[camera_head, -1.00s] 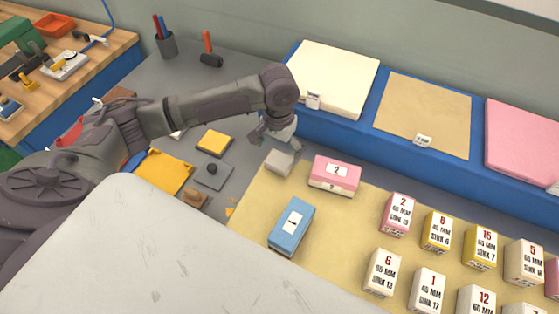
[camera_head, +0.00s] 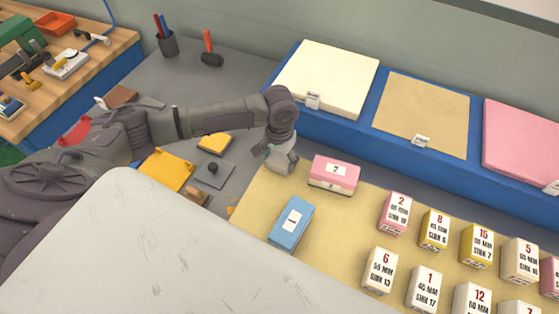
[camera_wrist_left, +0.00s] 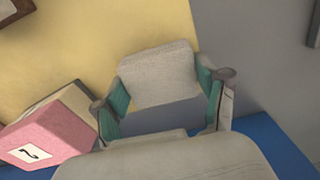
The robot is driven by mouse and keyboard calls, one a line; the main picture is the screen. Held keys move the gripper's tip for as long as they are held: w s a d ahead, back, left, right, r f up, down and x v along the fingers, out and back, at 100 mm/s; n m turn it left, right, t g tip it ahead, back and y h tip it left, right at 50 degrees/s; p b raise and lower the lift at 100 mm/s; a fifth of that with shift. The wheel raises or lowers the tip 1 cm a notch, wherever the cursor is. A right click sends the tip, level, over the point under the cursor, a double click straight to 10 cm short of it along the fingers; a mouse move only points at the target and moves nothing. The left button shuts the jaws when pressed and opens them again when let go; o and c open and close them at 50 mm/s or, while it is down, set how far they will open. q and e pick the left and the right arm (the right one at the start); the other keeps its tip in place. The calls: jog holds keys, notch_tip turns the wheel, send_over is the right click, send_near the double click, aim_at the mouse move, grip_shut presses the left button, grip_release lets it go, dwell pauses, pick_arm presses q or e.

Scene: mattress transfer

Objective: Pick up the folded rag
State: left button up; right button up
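The folded rag (camera_wrist_left: 158,72) is a light grey, roughly square pad on the cream mat (camera_wrist_left: 100,30) in the left wrist view. My left gripper (camera_wrist_left: 160,97) is open, with a green-padded finger on either side of the rag's near part. I cannot tell whether the pads touch it. In the head view my left gripper (camera_head: 279,160) is low at the mat's back left corner and mostly hides the rag. My right gripper is not in view.
A pink box (camera_head: 334,174) stands close right of my left gripper, and a blue box (camera_head: 291,223) is nearer. Several labelled blocks (camera_head: 395,213) stand to the right. A blue raised shelf (camera_head: 345,125) with coloured pads runs behind. Yellow and grey pieces (camera_head: 213,174) lie left.

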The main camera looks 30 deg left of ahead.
aim_at(280, 159)
pick_arm(q)
jog(key=shift+c, duration=0.9)
jog(key=shift+r, duration=0.15)
jog(key=shift+r, duration=0.3)
notch_tip(280, 159, up, 2)
jog(key=shift+w+r+b, duration=0.1)
jog(key=shift+r+b, duration=0.15)
jog(key=shift+b, duration=0.2)
jog(key=d+r, duration=0.2)
jog(key=d, duration=0.2)
jog(key=d+r+b, duration=0.1)
jog(key=d+r, duration=0.2)
jog(key=d, duration=0.1)
jog(key=d+r+b, duration=0.1)
jog(key=d+r, duration=0.1)
jog(key=d, duration=0.1)
jog(key=shift+d+r, duration=0.35)
jog(key=shift+d, duration=0.05)
